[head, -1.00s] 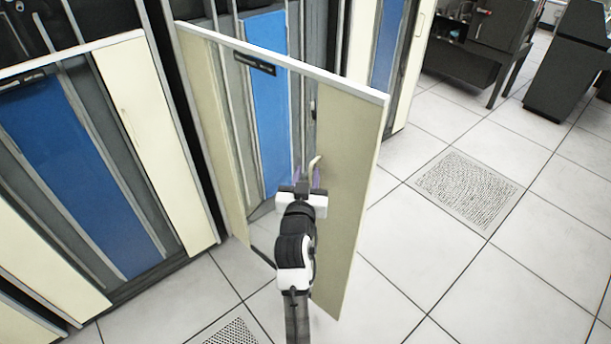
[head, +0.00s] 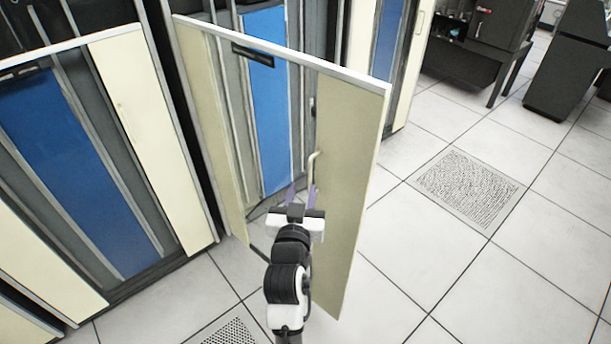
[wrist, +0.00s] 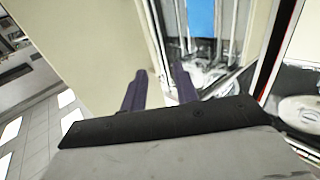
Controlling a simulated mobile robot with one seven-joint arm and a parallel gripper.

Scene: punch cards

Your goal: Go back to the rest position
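My gripper (head: 301,195) is in the lower middle of the head view, in front of an open cabinet door. Its two purple fingers stand apart with nothing between them, and the wrist view shows the same spread fingers (wrist: 160,88). The door (head: 349,195) is a cream panel swung out from the cabinet, and it also shows in the wrist view (wrist: 85,45). Its curved handle (head: 313,166) is just above and right of the fingers, apart from them. My right finger appears close to the door panel; I cannot tell whether it touches.
A blue panel (head: 265,110) shows inside the open cabinet. A closed cabinet with a blue panel (head: 75,165) stands at the left. Dark machines (head: 565,65) stand at the back right. The tiled floor with a perforated tile (head: 467,182) is clear at the right.

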